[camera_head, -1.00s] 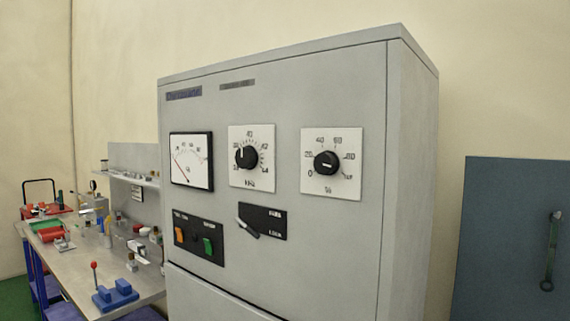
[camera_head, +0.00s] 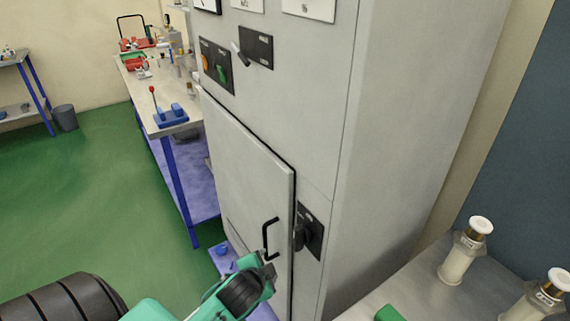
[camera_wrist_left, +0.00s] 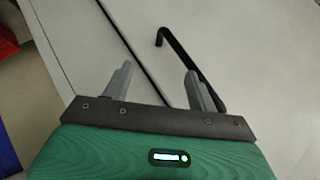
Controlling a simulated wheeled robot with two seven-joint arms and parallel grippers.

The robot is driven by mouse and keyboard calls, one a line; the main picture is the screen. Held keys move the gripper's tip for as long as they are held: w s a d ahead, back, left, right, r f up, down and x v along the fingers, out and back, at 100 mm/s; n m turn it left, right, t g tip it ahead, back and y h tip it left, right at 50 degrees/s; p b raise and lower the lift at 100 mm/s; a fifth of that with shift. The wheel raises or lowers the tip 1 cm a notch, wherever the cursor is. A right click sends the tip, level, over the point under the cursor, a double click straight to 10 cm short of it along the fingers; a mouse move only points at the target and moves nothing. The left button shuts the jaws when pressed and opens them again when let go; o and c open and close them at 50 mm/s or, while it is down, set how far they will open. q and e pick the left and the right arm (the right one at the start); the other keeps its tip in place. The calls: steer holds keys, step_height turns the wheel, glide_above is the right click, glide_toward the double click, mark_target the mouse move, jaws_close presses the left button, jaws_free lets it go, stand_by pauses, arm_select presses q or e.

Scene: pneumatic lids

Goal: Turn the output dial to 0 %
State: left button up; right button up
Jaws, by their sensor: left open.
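The output dial is out of the head view; only the lower edge of its white plate (camera_head: 310,10) shows at the top, so its setting is hidden. The grey cabinet (camera_head: 400,130) fills the middle. My left gripper (camera_head: 264,268) is low in front of the cabinet's lower door (camera_head: 245,165), beside the black door handle (camera_head: 268,238). In the left wrist view my left gripper (camera_wrist_left: 160,72) is open, with nothing between its fingers. The handle (camera_wrist_left: 205,80) shows just behind the right finger; I cannot tell whether they touch. My right gripper is not in view.
A small selector lever (camera_head: 240,52) and an orange and a green switch (camera_head: 222,74) sit on the upper panel. A black latch (camera_head: 308,232) is right of the door. A workbench (camera_head: 160,95) stands left. Glass-like bottles (camera_head: 462,255) stand on a grey surface at lower right.

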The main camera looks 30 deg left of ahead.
arm_select(q)
steer(key=w+a+r+m+t, duration=0.25)
steer(key=r+m+t, duration=0.5)
steer(key=r, duration=1.25)
steer(key=w+a+r+m+t, duration=0.1)
steer(key=w+r+m+t, duration=0.2)
steer(key=r+m+t, duration=1.1)
steer(key=s+d+r+m+g+h, duration=0.3)
steer(key=r+m+g+h, duration=0.4)
steer(key=m, duration=0.5)
steer(key=s+d+r+m+g+h, duration=0.25)
steer(key=r+m+g+h, duration=0.25)
steer(key=r+m+h, duration=0.45)
steer(key=s+d+r+m+g+h, duration=0.3)
steer(key=r+m+g+h, duration=0.5)
steer(key=m, duration=0.6)
steer(key=s+a+r+m+t+y, duration=0.45)
steer(key=a+r+m+y, duration=0.35)
steer(key=m+y, duration=0.5)
steer(key=w+d+n+y+p, duration=0.1)
steer(key=w+d+p, duration=0.4)
steer(key=w+p, duration=0.5)
steer(key=w, duration=0.3)
steer(key=shift+w+d+f+n, duration=0.2)
steer(key=shift+f+n, duration=0.1)
steer(key=shift+n, duration=0.1)
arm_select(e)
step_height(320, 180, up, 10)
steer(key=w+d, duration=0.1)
